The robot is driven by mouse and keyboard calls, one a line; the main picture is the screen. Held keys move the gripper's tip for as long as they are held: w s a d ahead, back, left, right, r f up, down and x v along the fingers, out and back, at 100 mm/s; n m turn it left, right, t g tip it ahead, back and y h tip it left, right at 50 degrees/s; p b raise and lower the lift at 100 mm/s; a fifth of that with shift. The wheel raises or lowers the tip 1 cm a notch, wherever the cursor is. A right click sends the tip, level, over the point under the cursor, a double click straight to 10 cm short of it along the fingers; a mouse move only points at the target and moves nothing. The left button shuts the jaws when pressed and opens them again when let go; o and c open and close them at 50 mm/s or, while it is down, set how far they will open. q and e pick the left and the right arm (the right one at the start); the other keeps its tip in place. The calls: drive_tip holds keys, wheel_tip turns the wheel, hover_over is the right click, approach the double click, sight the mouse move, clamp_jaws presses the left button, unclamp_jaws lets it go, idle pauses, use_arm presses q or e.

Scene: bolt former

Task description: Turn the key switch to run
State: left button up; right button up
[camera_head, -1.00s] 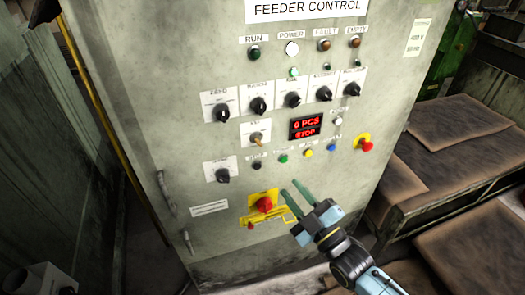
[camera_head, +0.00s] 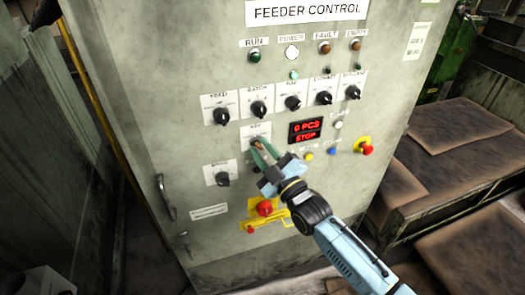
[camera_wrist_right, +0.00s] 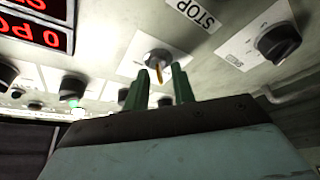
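The key switch (camera_head: 256,142) sits on a white plate in the middle of the feeder control panel. In the right wrist view the round key switch (camera_wrist_right: 158,58) has a brass-coloured key (camera_wrist_right: 158,76) sticking out. My right gripper (camera_head: 263,153) is at the key switch, its green fingers pointing at the panel and partly covering it. In the right wrist view the fingers (camera_wrist_right: 160,80) stand apart, one on each side of the key, with visible gaps. My left gripper is not in view.
Black rotary knobs (camera_head: 292,103) sit in a row above, and another knob (camera_head: 222,179) is at lower left. A red emergency button (camera_head: 366,147) is to the right; a red-handled yellow switch (camera_head: 265,208) is below.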

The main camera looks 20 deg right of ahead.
clamp_jaws()
drive_tip(key=shift+m, duration=0.5)
drive_tip(key=m+t+h, duration=0.1)
drive_tip(key=m+h, duration=0.1)
drive_tip(key=m, duration=0.3)
drive_tip(key=shift+a+f, duration=0.1)
drive_tip(key=shift+a, duration=0.05)
drive_tip(key=m+t+h, duration=0.1)
drive_tip(key=m+h, duration=0.2)
drive_tip(key=m, duration=0.2)
drive_tip(key=m+h, duration=0.1)
drive_tip(key=m, duration=0.2)
drive_tip(key=m+h+p, duration=0.1)
drive_tip(key=m+h, duration=0.1)
drive_tip(key=m, duration=0.2)
drive_tip(key=shift+a+h+p, duration=0.15)
drive_tip(key=shift+h+p, duration=0.15)
drive_tip(key=m+h+p, duration=0.1)
drive_tip(key=m, duration=0.2)
drive_tip(key=m+g+h+p, duration=0.1)
drive_tip(key=m+h, duration=0.1)
drive_tip(key=m, duration=0.2)
drive_tip(key=shift+a+g, duration=0.1)
drive_tip(key=shift+g, duration=0.2)
drive_tip(key=shift+m, duration=0.4)
